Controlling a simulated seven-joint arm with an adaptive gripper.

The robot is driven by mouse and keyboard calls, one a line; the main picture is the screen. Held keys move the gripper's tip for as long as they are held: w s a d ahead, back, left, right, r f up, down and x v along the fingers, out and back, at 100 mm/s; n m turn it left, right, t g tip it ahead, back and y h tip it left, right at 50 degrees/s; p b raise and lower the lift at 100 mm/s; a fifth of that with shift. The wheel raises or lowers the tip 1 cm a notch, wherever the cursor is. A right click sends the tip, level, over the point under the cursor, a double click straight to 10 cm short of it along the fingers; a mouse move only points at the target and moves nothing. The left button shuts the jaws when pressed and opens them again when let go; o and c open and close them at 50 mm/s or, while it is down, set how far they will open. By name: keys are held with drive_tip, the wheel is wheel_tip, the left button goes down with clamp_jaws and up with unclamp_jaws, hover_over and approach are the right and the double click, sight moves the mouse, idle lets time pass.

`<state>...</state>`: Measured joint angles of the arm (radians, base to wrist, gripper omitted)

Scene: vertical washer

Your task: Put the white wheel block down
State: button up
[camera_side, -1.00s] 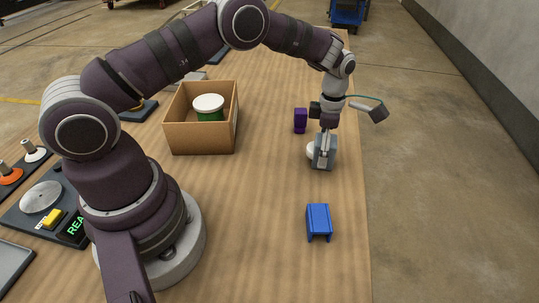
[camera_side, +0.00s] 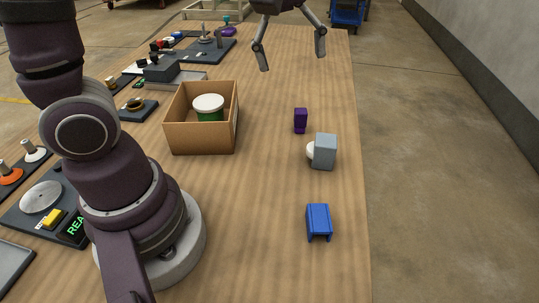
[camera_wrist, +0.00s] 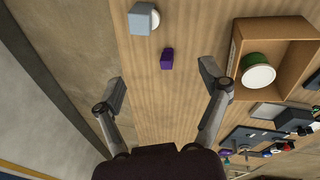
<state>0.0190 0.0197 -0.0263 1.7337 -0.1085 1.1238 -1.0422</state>
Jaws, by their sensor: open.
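The white wheel block is a grey block (camera_side: 325,151) with a white round wheel (camera_side: 310,151) on its left side. It rests on the table near the right edge in the side view. It also shows at the top of the wrist view as a grey block (camera_wrist: 142,18) with a white wheel (camera_wrist: 155,19). My gripper (camera_side: 291,62) is open and empty, high up at the top of the side view and well apart from the block. Its two spread fingers also show in the wrist view (camera_wrist: 165,88).
A purple block (camera_side: 300,120) stands just behind the wheel block. A blue channel-shaped piece (camera_side: 318,222) lies in front of it. A cardboard box (camera_side: 200,140) to the left holds a green, white-topped cylinder (camera_side: 209,106). The table (camera_side: 265,200) between box and blocks is clear.

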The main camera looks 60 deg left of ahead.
drive_tip(key=s+f+m+t, duration=0.2)
drive_tip(key=s+m, duration=0.8)
drive_tip(key=m, duration=0.2)
drive_tip(key=shift+m+t, duration=0.3)
